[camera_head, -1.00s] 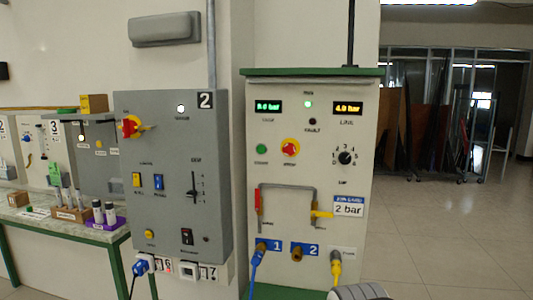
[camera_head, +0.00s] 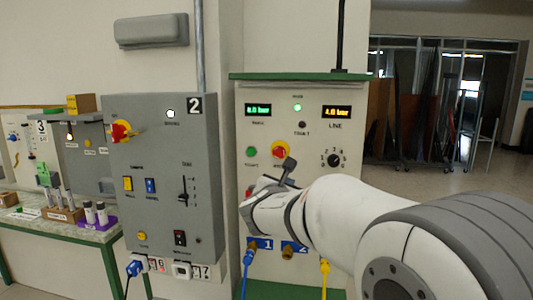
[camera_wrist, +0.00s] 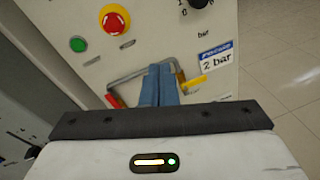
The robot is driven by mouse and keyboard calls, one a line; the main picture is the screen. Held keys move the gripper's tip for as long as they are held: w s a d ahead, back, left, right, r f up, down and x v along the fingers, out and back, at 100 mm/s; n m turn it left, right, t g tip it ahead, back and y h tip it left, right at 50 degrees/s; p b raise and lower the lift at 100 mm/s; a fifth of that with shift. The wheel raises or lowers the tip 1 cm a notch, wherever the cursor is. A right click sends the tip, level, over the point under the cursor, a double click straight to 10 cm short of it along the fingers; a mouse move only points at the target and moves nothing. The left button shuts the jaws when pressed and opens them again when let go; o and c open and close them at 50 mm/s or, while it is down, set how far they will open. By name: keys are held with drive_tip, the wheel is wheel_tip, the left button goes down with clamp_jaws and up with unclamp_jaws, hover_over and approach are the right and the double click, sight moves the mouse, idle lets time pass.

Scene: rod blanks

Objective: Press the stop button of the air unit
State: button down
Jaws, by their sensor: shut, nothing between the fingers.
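The air unit (camera_head: 318,119) is a pale panel with a green top and two lit displays. The wrist view shows the stop button (camera_wrist: 114,19) clearly at the top, left of centre. My gripper (camera_wrist: 160,70) is shut and empty, its blue fingers pointing at the panel. In that picture its tips lie below and to the right of the stop button, apart from it. The finger tips are not clear in the head view.
A green button (camera_wrist: 78,45) is left of the stop button. A dial (camera_head: 334,160) is to the right. A grey cabinet (camera_head: 155,200) stands to the left.

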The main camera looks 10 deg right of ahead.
sight(278, 154)
drive_tip(key=w+a+r+n+t+y, duration=0.1)
drive_tip(key=w+a+r+n+t, duration=0.1)
drive_tip(key=w+a+n, duration=0.1)
drive_tip(key=shift+w+a+r+n+y, duration=0.3)
drive_tip(key=shift+a+n, duration=0.45)
drive_tip(key=shift+n, duration=0.15)
drive_tip(key=p+x, duration=0.5)
drive_tip(key=x, duration=0.7)
drive_tip(key=shift+w+d+r, duration=0.1)
drive_tip(key=shift+w+d, duration=0.05)
drive_tip(key=shift+w, duration=0.15)
drive_tip(key=shift+w+d+p, duration=0.2)
drive_tip(key=shift+w+p, duration=0.15)
drive_tip(key=shift+w, duration=0.25)
